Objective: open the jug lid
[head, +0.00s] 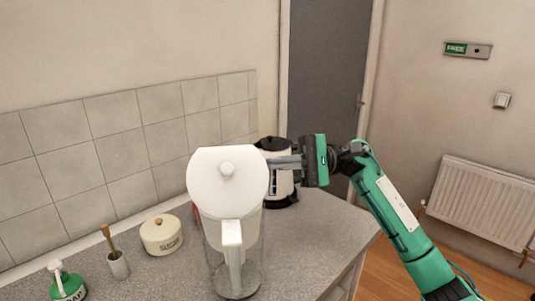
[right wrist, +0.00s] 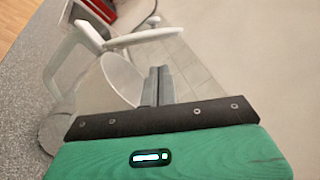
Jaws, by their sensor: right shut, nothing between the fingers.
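The jug (head: 212,262) is clear, with a white handle (head: 232,240) towards me, and stands upright on the counter. Its white lid (head: 228,190) is tilted up, with its knob side facing me. In the right wrist view the lid (right wrist: 150,36) stands at an angle off the jug's opening, joined near the handle (right wrist: 62,50). A pale inner part (right wrist: 121,78) shows in the opening. My right gripper (head: 283,162) is shut and empty, just right of the lid. Its fingertips (right wrist: 158,72) are near the raised lid; contact cannot be told. My left gripper is out of view.
A white kettle (head: 279,186) stands behind my right gripper. A cream sugar pot (head: 161,237), a brush holder (head: 118,265) and a green soap bottle (head: 68,287) stand left on the counter (head: 310,235). A tiled wall runs behind. Right of the counter is open floor.

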